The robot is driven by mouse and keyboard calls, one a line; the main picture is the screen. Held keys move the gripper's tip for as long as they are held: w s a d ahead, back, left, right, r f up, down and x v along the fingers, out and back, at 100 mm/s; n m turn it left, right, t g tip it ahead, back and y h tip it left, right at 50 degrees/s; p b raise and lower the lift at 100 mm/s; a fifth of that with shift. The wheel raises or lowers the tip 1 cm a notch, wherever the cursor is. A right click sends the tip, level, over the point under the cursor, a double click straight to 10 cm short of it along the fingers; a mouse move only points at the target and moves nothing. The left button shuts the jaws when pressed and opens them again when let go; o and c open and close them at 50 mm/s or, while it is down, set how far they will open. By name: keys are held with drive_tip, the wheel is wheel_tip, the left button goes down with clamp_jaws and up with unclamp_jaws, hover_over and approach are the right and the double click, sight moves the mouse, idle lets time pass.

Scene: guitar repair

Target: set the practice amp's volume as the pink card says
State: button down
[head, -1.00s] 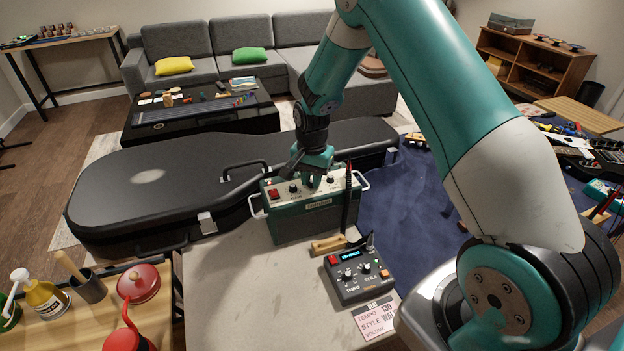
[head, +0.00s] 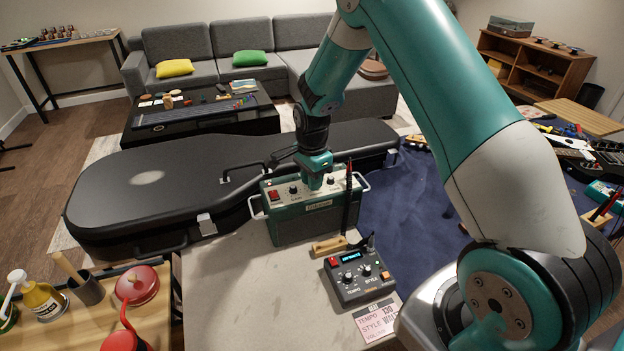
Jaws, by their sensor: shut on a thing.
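The practice amp (head: 305,222) is a teal box with side handles at the front edge of the guitar case. Its top panel has a red switch (head: 273,196) and black knobs, one left (head: 294,190) and one right (head: 331,181) of my gripper. My gripper (head: 314,184) points down at the panel, shut on a knob between those two; that knob and the fingertips are mostly hidden. The pink card (head: 376,321) lies at the bench's front right. It reads TEMPO 130, a STYLE line and a VOLUME line; my arm hides their right ends, so the volume value cannot be read.
A dark pedal-like box (head: 357,277) with a lit display, knobs and a red button stands before the amp. A red-and-black pen-like tool (head: 348,195) stands upright close to my gripper. A wooden-handled tool (head: 328,245) lies between. The bench's left part (head: 225,290) is clear.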

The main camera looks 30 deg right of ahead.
drive_tip(key=shift+w+d+r, duration=0.1)
drive_tip(key=c, duration=1)
unclamp_jaws()
drive_tip(key=shift+c, duration=0.2)
wheel_tip(320, 180, up, 17)
drive_tip(key=b, duration=0.2)
drive_tip(key=shift+r, duration=0.15)
drive_tip(key=s+a+r+n+y, duration=0.1)
drive_tip(key=s+a+n, duration=0.5)
drive_tip(key=s+n, duration=0.2)
drive_tip(key=s+a+r+n+y, duration=0.1)
drive_tip(key=s+a+n, duration=0.5)
drive_tip(key=s, duration=0.6)
drive_tip(key=s+a+r+n+y, duration=0.2)
drive_tip(key=s+a+n, duration=0.5)
drive_tip(key=s+n, duration=0.3)
drive_tip(key=shift+r, duration=0.25)
